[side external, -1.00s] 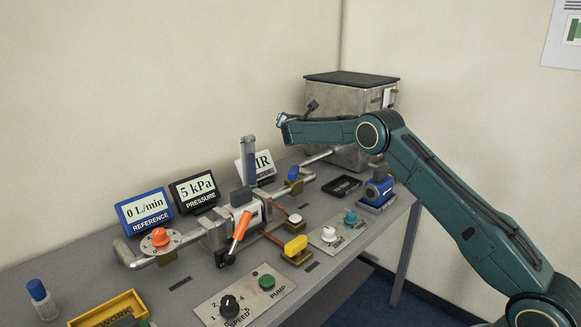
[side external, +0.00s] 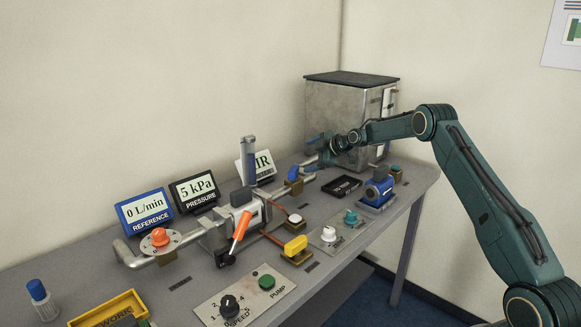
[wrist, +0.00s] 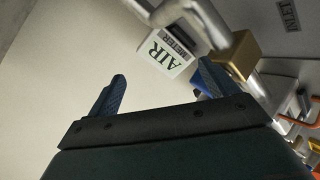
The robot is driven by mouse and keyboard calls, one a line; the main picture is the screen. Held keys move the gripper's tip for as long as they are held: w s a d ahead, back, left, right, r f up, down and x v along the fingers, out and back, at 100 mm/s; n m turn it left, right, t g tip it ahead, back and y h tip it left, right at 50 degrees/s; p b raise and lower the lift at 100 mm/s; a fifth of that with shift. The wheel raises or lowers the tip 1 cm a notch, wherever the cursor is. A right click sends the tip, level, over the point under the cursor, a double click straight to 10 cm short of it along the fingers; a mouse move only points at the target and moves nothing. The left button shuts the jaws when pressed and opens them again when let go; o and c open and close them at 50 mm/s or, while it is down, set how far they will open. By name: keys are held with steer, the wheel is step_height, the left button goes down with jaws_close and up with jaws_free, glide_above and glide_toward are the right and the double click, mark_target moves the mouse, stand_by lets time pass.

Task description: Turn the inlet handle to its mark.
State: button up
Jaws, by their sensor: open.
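The blue inlet handle (side external: 293,173) sits on the pipe by a brass block, between the meter tube and the metal tank. My gripper (side external: 312,150) is above and slightly right of it, near the tank's front left side, apart from the handle. In the wrist view my gripper's two blue fingers (wrist: 160,82) are spread with nothing between them. A silver pipe (wrist: 190,18), a brass block (wrist: 238,52) and the INLET label (wrist: 290,14) show beyond them. The handle's mark cannot be made out.
The metal tank (side external: 345,113) stands behind my gripper. The AIR meter display (side external: 245,170) and upright tube (side external: 249,158) are to its left; the display also shows in the wrist view (wrist: 165,52). A black tray (side external: 342,187) and blue device (side external: 378,191) lie to the right.

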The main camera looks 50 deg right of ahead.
mark_target(297, 169)
steer(key=s+a+r+m+y, duration=0.1)
steer(key=s+m+y, duration=0.4)
steer(key=s, duration=0.5)
steer(key=shift+a+r+y, duration=0.25)
steer(key=shift+r+y, duration=0.25)
steer(key=shift+r, duration=0.1)
steer(key=shift+x, duration=6.9)
steer(key=shift+a, duration=0.15)
steer(key=shift+c, duration=0.3)
steer(key=c, duration=0.9)
